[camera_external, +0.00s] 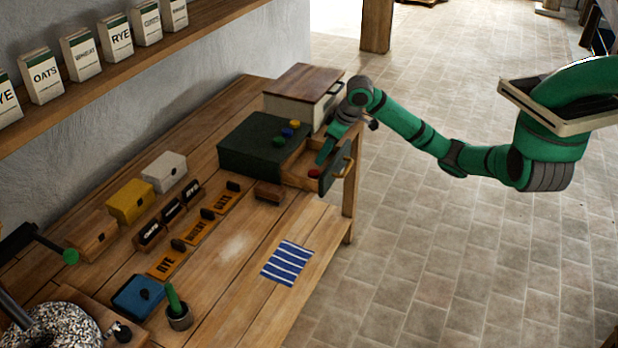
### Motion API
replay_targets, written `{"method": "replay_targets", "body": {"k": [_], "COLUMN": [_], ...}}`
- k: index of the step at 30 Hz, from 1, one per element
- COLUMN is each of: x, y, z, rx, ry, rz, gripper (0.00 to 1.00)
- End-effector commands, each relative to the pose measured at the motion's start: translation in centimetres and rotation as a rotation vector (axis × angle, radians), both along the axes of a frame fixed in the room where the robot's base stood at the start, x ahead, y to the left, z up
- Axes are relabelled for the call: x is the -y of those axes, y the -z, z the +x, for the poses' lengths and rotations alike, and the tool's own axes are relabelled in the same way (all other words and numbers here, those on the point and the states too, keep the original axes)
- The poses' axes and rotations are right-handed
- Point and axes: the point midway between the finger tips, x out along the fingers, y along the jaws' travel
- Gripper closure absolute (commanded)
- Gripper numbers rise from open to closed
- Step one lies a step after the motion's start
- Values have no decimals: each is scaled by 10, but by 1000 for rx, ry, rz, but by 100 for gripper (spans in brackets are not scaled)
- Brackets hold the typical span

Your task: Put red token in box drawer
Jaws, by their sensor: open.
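The dark green box (243,147) stands at the far end of the wooden table. Its drawer (297,169) is pulled out to the right, with a dark front and a brass handle. The red token (314,174) shows inside the open drawer, towards its front. My gripper (322,160) is open, pointing down over the drawer just above and beside the red token. Whether a finger touches the token I cannot tell. Blue (287,132), yellow (295,124) and green (278,142) tokens lie on the box top.
A white box with a brown lid (300,85) stands behind the green box. A small brown block (269,192) lies before the drawer. A striped cloth (287,262) lies at the table's right edge. A shelf (120,72) with grain packets runs above on the left.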

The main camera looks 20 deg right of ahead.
Motion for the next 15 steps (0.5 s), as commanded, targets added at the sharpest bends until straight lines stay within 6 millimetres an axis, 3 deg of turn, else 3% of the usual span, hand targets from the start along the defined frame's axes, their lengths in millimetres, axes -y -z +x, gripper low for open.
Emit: {"method": "replay_targets", "body": {"k": [6, 15], "x": [8, 11], "y": [-28, -37], "z": [-8, -11], "rx": [1, -1], "ry": [0, 0], "rz": [0, -1], "gripper": [54, 54]}}
